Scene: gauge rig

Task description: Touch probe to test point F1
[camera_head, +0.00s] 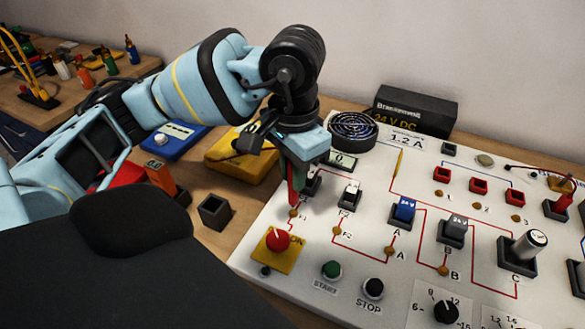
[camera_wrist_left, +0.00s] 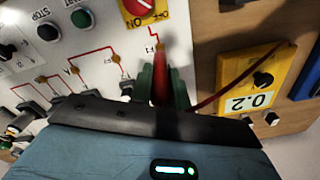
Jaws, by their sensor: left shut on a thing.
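My left gripper (camera_head: 296,180) is shut on the red probe (camera_head: 292,192), which points down at the white panel (camera_head: 330,270). The gripper also shows in the left wrist view (camera_wrist_left: 161,88), with green fingers on both sides of the red probe (camera_wrist_left: 161,60). Test point F1 (camera_head: 293,213) is a small brass spot right below the probe tip. My right gripper is out of view.
A red knob on a yellow plate (camera_head: 277,241) stands just in front of F1. Fuse holders and switches, including a blue switch (camera_head: 404,209), stand to the right. A round fan (camera_head: 353,130) and a black 24 V DC supply (camera_head: 415,108) stand behind. A small open block (camera_head: 214,211) stands left.

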